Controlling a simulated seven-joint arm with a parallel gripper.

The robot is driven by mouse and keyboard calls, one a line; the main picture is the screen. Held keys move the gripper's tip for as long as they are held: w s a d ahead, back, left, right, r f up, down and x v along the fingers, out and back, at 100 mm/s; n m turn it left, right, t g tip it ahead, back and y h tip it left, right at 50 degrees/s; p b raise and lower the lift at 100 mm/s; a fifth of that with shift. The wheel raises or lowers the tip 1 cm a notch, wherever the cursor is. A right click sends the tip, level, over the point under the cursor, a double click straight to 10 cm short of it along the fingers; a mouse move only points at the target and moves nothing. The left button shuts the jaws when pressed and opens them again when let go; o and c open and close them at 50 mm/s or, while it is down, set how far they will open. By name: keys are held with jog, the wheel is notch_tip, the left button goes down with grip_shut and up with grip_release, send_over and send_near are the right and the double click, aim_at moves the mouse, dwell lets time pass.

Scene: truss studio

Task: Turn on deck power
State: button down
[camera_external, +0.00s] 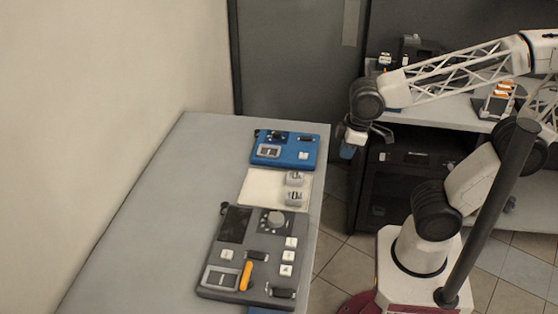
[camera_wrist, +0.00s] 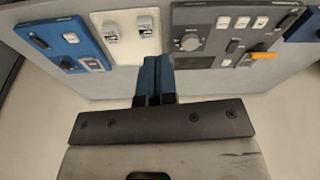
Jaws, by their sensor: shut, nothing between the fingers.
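The dark grey deck panel (camera_external: 227,264) lies on the table nearer the camera in the external view. It bears a round knob, a dark screen, several white buttons, an orange lever (camera_external: 246,276) and a rocker-like switch in a light frame (camera_external: 220,279). The deck panel (camera_wrist: 207,18) is at upper right in the wrist view, with its orange lever (camera_wrist: 263,55). I cannot read which control is the power. My gripper (camera_external: 348,151) is shut and empty, in the air beyond the table's right edge. Its blue fingertips (camera_wrist: 154,62) show in the wrist view, apart from the panels.
A blue panel (camera_external: 309,143) lies at the far end of the table, with a cream panel (camera_external: 259,189) bearing two grey switch blocks between it and the deck. The table's left side (camera_external: 150,220) is bare. A shelf with equipment (camera_external: 435,108) stands behind my arm.

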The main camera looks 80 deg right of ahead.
jog(key=w+a+n+g, duration=0.1)
jog(key=w+a+n, duration=0.45)
jog(key=a, duration=0.25)
jog(key=n+g, duration=0.3)
jog(key=n, duration=0.8)
send_over(284, 291)
notch_tip(284, 291, down, 7)
jog(key=shift+w, duration=0.3)
jog(key=shift+a+f, duration=0.1)
jog(key=f, duration=0.4)
jog(key=s+f, duration=0.1)
jog(key=f, duration=0.8)
jog(key=shift+s+f, duration=0.35)
jog(key=shift+s+f+t, duration=0.1)
jog(key=shift+f+t, duration=0.05)
jog(key=shift+t, duration=0.15)
jog(key=shift+w, duration=0.2)
jog(key=shift+w+r, duration=0.3)
jog(key=shift+w, duration=0.25)
